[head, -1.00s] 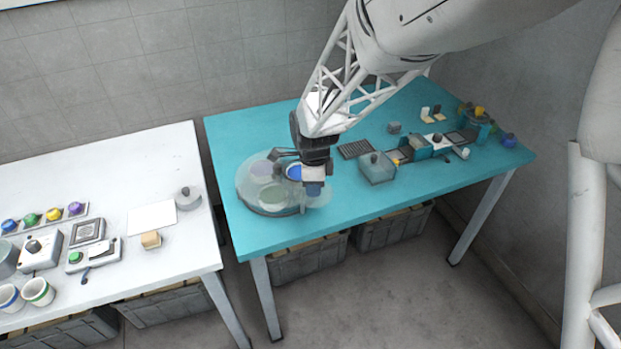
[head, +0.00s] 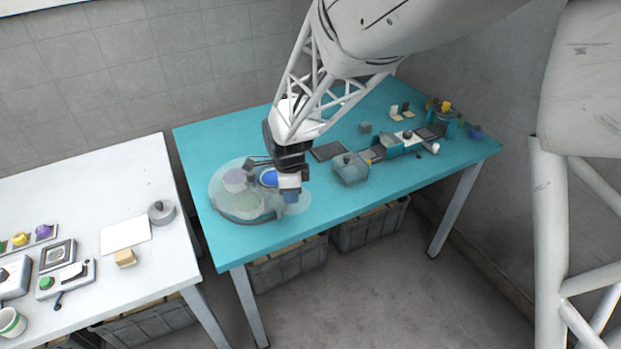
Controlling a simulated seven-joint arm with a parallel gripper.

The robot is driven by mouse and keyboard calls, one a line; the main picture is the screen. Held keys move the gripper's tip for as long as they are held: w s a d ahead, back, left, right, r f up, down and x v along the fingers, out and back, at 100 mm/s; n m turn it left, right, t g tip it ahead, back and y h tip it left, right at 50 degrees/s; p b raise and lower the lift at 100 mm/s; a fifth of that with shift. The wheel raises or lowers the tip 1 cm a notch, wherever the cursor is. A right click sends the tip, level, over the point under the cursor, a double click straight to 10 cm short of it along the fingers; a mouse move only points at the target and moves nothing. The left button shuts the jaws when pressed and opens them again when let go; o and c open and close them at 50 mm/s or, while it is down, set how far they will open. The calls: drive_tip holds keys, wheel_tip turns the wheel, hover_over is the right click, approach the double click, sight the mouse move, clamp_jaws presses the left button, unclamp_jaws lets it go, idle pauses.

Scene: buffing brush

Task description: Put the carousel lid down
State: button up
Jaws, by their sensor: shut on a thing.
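The carousel (head: 228,216) is a round, low tray at the left end of the teal table. The carousel lid (head: 215,185) is a clear, pale disc over the tray. I cannot tell whether it touches the tray all round. My gripper (head: 257,161) is at the back right of the carousel, with dark fingers pointing left. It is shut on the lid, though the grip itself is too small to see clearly. My wrist hides the carousel's right part.
On the teal table (head: 345,205), a translucent lidded box (head: 350,170), a dark grid plate (head: 328,150) and a row of small devices (head: 400,141) stand right of the carousel. A white table (head: 165,255) with several items stands at left, across a narrow gap.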

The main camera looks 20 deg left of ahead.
drive_tip(key=w+d+f, duration=0.1)
drive_tip(key=d+f, duration=0.1)
drive_tip(key=d, duration=0.3)
drive_tip(key=w+d+f, duration=0.1)
drive_tip(key=d+f, duration=0.1)
drive_tip(key=d, duration=0.4)
drive_tip(key=shift+w+f, duration=0.25)
drive_tip(key=shift+w, duration=0.15)
drive_tip(key=shift+w+a, duration=0.1)
drive_tip(key=shift+w, duration=0.05)
hover_over(320, 187)
drive_tip(key=shift+f, duration=0.75)
drive_tip(key=shift+f, duration=1.8)
drive_tip(key=o, duration=0.9)
drive_tip(key=shift+f, duration=0.15)
